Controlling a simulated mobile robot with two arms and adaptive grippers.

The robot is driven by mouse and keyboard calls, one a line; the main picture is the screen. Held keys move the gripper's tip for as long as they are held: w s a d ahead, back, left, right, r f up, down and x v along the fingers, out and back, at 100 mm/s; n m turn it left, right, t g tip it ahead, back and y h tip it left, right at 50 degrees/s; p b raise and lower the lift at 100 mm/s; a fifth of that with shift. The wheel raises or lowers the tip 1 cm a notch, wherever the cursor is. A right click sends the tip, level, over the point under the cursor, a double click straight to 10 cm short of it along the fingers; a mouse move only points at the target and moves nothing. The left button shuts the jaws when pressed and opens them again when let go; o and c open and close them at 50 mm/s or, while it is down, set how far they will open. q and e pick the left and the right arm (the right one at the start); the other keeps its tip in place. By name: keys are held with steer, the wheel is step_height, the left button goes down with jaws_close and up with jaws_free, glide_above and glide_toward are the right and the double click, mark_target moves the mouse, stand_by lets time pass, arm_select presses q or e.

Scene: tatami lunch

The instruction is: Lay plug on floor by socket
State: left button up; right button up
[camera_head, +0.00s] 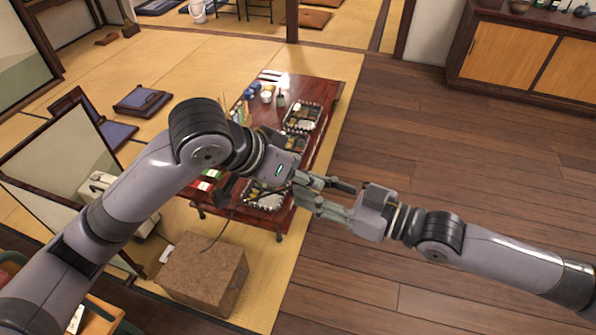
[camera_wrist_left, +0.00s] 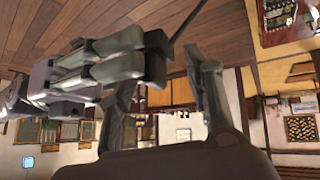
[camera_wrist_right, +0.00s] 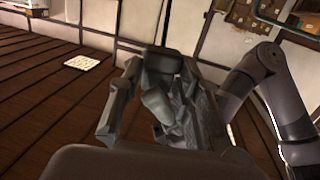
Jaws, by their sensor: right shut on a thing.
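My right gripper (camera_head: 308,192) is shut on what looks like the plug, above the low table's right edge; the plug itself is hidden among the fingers. A thin black cord (camera_head: 232,219) hangs from there in a curve toward the floor by the brown box; it also shows in the left wrist view (camera_wrist_left: 184,27). My left gripper (camera_head: 298,180) meets the right one, their fingers overlapping; in the left wrist view its fingers (camera_wrist_left: 168,85) stand apart. A small white piece (camera_head: 167,253), possibly the socket, lies on the tatami left of the box.
The low red-brown table (camera_head: 326,95) carries lunch trays (camera_head: 302,117) and small bottles. A brown box (camera_head: 203,272) stands in front of it. A framed screen (camera_head: 50,165) and a pale appliance (camera_head: 97,186) are at left. The wooden floor (camera_head: 440,130) at right is clear.

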arm_select(q)
jaws_close()
arm_select(e)
steer(key=o, duration=1.2)
